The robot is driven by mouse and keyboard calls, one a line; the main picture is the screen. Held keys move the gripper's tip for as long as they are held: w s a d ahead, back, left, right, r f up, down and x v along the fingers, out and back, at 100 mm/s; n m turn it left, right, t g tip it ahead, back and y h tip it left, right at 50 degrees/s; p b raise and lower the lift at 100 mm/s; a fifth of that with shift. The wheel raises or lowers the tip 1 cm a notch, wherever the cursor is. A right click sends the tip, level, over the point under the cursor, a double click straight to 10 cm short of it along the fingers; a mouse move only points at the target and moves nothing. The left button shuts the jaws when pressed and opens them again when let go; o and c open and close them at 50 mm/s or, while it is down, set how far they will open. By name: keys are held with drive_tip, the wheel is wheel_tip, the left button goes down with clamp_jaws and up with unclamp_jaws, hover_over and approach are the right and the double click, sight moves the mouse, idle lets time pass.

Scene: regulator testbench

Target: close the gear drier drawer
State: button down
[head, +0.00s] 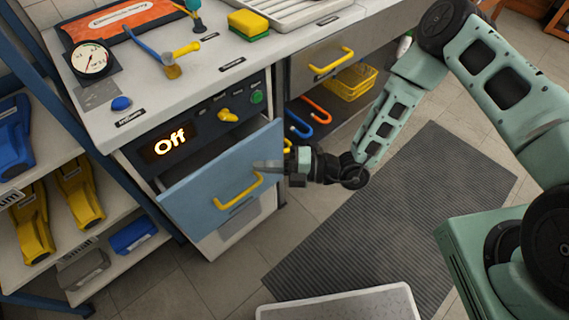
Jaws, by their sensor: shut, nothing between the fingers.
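The gear drier drawer (210,179) has a blue front with a yellow handle (237,192). My gripper (256,165) is shut and empty. Its fingertips lie across the right part of the drawer front, just above the right end of the handle. I cannot tell whether they touch the front. The drawer's inside is mostly hidden behind its front.
A white bench top (135,60) holds a gauge (91,59), an orange pouch (133,18) and sponges (248,25). Shelves with yellow and blue items stand at left. A yellow basket (350,81) sits under the right drawer. A grey mat (420,215) covers open floor.

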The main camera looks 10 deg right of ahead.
sight(247, 144)
drive_tip(key=shift+w+a, duration=1.85)
drive_tip(key=shift+a, duration=0.15)
drive_tip(key=shift+w, duration=0.1)
drive_tip(key=w+a, duration=0.1)
drive_tip(key=w+a+b, duration=0.1)
drive_tip(key=w, duration=0.1)
drive_tip(key=shift+w+a, duration=0.1)
drive_tip(key=shift+a, duration=0.05)
drive_tip(key=shift+w+a+r, duration=0.1)
drive_tip(key=shift+w+r, duration=0.05)
drive_tip(key=shift+w, duration=0.2)
